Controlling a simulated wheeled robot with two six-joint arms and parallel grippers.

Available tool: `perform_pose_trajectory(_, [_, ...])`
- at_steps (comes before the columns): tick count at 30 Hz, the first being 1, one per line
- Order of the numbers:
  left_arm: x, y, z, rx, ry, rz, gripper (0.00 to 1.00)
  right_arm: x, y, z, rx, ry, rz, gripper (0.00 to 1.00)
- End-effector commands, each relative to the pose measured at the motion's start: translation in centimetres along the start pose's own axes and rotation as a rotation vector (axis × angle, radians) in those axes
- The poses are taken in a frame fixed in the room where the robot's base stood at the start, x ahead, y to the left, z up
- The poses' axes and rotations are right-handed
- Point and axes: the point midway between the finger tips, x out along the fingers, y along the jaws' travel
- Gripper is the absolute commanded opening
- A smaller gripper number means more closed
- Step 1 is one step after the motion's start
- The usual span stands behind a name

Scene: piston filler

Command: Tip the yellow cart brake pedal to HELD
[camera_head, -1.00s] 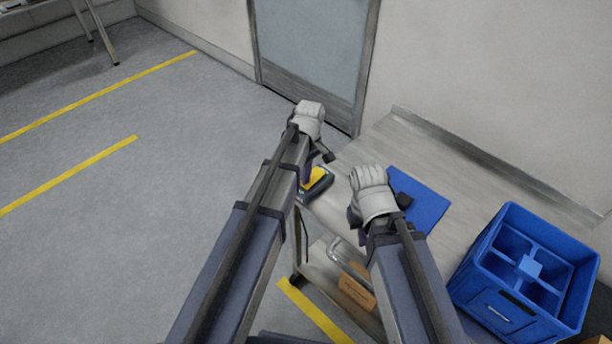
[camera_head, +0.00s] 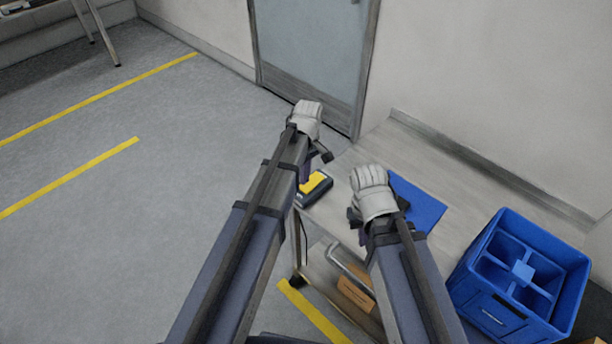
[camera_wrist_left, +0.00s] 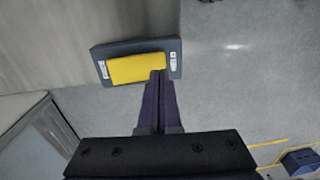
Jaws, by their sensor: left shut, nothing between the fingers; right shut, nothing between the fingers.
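The yellow pedal (camera_head: 314,182) sits in a dark housing at the table's left corner, partly covered by my left arm. In the left wrist view the yellow pedal (camera_wrist_left: 137,68) lies in its dark grey housing (camera_wrist_left: 110,48), with a small white label at each end, too small to read. My left gripper (camera_wrist_left: 160,74) is shut and empty, its tips overlapping the pedal's right end; I cannot tell whether they touch. Which way the pedal is tipped is unclear. My right gripper (camera_head: 361,234) is shut and empty above the table, right of the pedal.
A blue divided crate (camera_head: 476,285) stands at the right. A flat blue sheet (camera_head: 424,206) lies on the grey table (camera_head: 345,160) beside my right gripper. A cardboard box (camera_head: 356,293) is below the table. Open floor with yellow lines lies at the left; a door is behind.

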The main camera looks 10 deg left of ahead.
Motion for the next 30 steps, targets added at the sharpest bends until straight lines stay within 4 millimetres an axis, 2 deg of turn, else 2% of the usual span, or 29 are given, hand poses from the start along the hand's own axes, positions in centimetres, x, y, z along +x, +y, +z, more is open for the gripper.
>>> perform_pose_trajectory(1, [-0.9,-0.2,-0.1,0.000,0.000,0.000,0.00,-0.9,0.1,0.1,0.000,0.000,0.000,0.00])
perform_pose_trajectory(8, [-4.1,-1.2,-0.9,0.001,0.000,0.000,0.00,-4.1,0.4,0.2,0.000,0.000,0.000,0.00])
perform_pose_trajectory(21, [-10.8,-2.4,-0.8,0.001,0.000,0.000,0.00,-10.9,1.0,0.6,0.000,0.000,0.000,0.00])
perform_pose_trajectory(25, [-12.2,-2.7,-0.8,0.001,0.000,0.000,0.00,-12.3,1.2,0.7,0.000,0.000,0.000,0.00])
perform_pose_trajectory(30, [-12.9,-2.9,-0.9,0.002,0.000,0.000,0.00,-12.9,1.2,0.8,0.000,0.000,0.000,0.00])
